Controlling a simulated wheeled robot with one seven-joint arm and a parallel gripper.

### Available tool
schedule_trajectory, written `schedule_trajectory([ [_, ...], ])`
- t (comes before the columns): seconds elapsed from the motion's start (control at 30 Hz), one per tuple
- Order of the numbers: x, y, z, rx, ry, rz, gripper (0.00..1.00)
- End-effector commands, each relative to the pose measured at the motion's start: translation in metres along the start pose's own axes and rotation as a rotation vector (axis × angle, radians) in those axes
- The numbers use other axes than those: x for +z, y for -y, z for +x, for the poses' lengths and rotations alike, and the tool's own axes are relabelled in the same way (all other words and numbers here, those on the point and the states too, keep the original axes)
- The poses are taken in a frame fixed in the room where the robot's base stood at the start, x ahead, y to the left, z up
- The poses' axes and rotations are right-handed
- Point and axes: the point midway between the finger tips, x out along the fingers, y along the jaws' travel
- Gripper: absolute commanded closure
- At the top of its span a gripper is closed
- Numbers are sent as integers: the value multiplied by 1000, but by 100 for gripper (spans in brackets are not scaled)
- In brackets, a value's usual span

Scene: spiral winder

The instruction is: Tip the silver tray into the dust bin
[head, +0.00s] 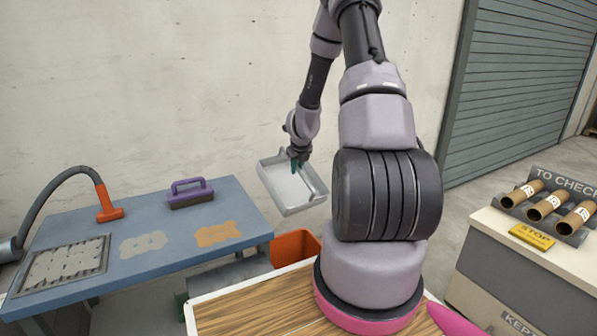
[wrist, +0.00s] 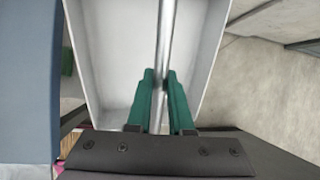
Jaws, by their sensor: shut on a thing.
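The silver tray (head: 276,185) hangs in the air in the head view, tilted, with its open inside facing my camera. It has a round bar across it. My gripper (head: 299,160) is shut on this bar; the wrist view shows the green fingers (wrist: 159,78) on either side of the bar and the pale inside of the tray (wrist: 110,60). I see no loose contents in the visible part of the tray. The orange dust bin (head: 291,248) stands below the tray, apart from it, partly hidden by my arm and the wooden top; its inside is mostly hidden.
A blue table (head: 150,255) at the left carries a purple-handled brush (head: 190,193), an orange-nozzled hose (head: 108,205), a grate and two patches. A wooden top (head: 255,310) lies in front of the bin. A counter with several tubes (head: 545,205) stands at the right.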

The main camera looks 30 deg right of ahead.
Motion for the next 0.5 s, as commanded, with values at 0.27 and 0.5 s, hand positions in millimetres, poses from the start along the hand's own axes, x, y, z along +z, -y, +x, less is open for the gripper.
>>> schedule_trajectory([
  [0.27, 3, -3, 6, 3, -72, -22, 100],
  [0.5, 15, -2, 2, 1, -122, -32, 100],
])
